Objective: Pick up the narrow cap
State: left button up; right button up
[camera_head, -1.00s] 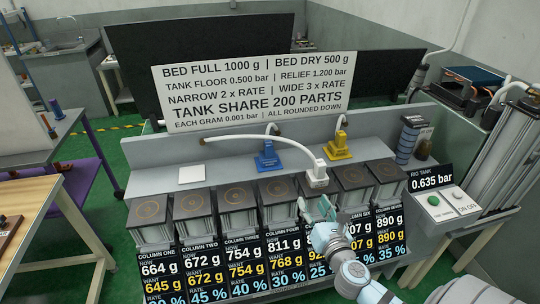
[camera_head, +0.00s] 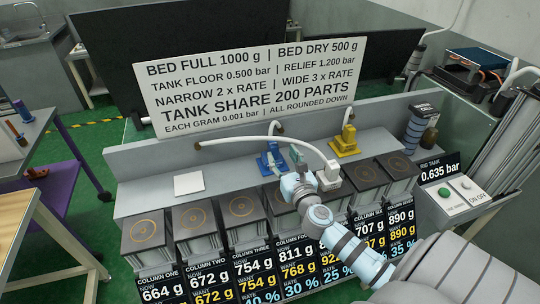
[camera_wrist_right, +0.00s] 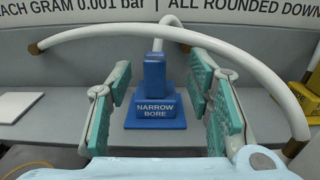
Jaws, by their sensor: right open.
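The narrow cap is a blue stepped block (camera_head: 265,163) on the grey ledge behind the columns. In the right wrist view the narrow cap (camera_wrist_right: 155,112) stands upright and reads NARROW BORE. My right gripper (camera_head: 284,166) is open, directly in front of it. Its teal finger pads (camera_wrist_right: 163,103) show on the left and right of the cap, with clear gaps on both sides. I cannot tell whether the tips reach around it. The gripper partly covers the cap in the head view. My left gripper is not in view.
A yellow cap (camera_head: 346,142) is farther right. A row of dark-topped columns (camera_head: 192,218) lies in front. A white square pad (camera_head: 188,184) lies left.

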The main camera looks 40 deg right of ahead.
aim_at(275, 147)
jog(key=x, duration=0.8)
jog(key=shift+w+a+f+b, duration=0.15)
jog(key=shift+a+f+b, duration=0.15)
jog(key=shift+b, duration=0.1)
grip_shut()
jog(key=shift+r, duration=0.1)
